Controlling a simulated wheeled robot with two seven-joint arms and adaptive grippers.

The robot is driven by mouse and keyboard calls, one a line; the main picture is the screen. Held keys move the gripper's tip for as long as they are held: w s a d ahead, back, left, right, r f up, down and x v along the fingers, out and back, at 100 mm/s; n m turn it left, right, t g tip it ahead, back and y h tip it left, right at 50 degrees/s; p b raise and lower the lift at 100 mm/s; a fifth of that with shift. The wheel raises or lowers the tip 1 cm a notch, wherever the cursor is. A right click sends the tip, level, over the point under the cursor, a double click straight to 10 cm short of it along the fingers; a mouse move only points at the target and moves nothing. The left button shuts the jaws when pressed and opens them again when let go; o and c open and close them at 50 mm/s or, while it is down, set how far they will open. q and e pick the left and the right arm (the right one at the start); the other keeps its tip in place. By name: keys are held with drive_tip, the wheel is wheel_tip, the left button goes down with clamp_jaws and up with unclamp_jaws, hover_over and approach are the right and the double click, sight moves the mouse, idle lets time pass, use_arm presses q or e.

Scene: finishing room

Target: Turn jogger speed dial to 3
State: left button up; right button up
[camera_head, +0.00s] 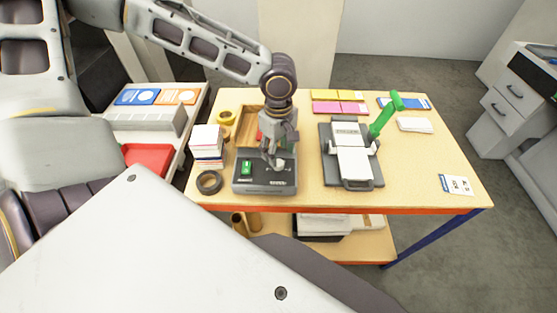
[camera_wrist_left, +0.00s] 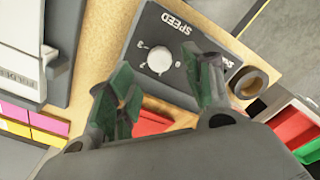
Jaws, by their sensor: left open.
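The jogger (camera_head: 240,184) is a dark grey box near the front edge of the table, with a green switch (camera_head: 247,167) on its left side. Its round white speed dial (camera_wrist_left: 159,61) shows in the left wrist view below the word SPEED, with small marks around it. The dial's setting is too small to read. My left gripper (camera_head: 276,160) points down over the right part of the jogger, at the dial. In the left wrist view its two green-padded fingers (camera_wrist_left: 166,72) are open, one to each side of the dial, with no visible contact. My right gripper is not in view.
A stack of paper pads (camera_head: 206,147) and a dark tape roll (camera_head: 209,182) stand left of the jogger. A wooden tray (camera_head: 247,122) lies behind it. A press with a green lever (camera_head: 384,116) stands to the right. The table's front right is mostly clear.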

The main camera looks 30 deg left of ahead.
sight(278, 163)
use_arm(q)
drive_tip(key=shift+f, duration=2.6)
drive_tip(key=shift+c, duration=0.4)
drive_tip(key=c, duration=0.9)
